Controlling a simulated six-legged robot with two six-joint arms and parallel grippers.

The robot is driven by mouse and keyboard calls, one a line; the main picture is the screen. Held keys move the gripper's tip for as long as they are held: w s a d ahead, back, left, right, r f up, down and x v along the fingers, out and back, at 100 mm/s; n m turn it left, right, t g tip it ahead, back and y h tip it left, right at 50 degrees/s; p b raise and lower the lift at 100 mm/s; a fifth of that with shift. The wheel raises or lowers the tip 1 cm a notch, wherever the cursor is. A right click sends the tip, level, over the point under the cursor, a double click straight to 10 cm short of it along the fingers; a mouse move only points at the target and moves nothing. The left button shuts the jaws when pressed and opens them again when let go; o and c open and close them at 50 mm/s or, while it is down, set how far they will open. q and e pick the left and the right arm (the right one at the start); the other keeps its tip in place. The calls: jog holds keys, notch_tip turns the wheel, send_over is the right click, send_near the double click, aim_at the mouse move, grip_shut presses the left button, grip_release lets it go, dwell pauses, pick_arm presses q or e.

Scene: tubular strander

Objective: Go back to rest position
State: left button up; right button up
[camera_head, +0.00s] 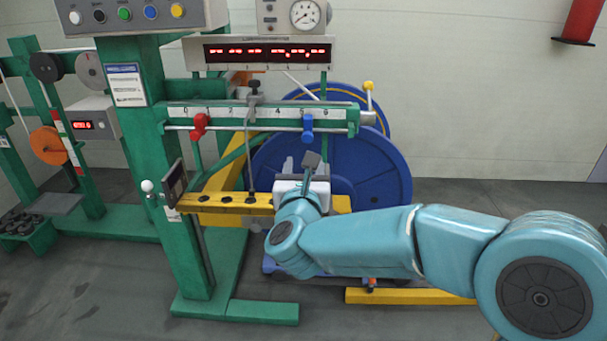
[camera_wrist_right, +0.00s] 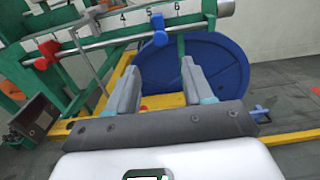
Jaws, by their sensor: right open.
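My right arm comes in from the right in the head view, and its gripper (camera_head: 310,164) is in front of the big blue reel (camera_head: 370,165), near the yellow beam. In the right wrist view my right gripper (camera_wrist_right: 162,85) has its two grey fingers apart with nothing between them. The blue reel (camera_wrist_right: 190,75) and the blue clamp on the scale rail show beyond the fingers. The fingers look apart from the reel. My left gripper is in neither view.
The scale rail (camera_head: 260,113) carries a red clamp (camera_head: 199,124) and a blue clamp (camera_head: 307,125). A yellow beam with holes (camera_head: 225,202) and green post (camera_head: 150,150) stand left of my arm. A yellow floor bar (camera_head: 410,297) lies below it.

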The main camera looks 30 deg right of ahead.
jog(key=shift+v, duration=1.05)
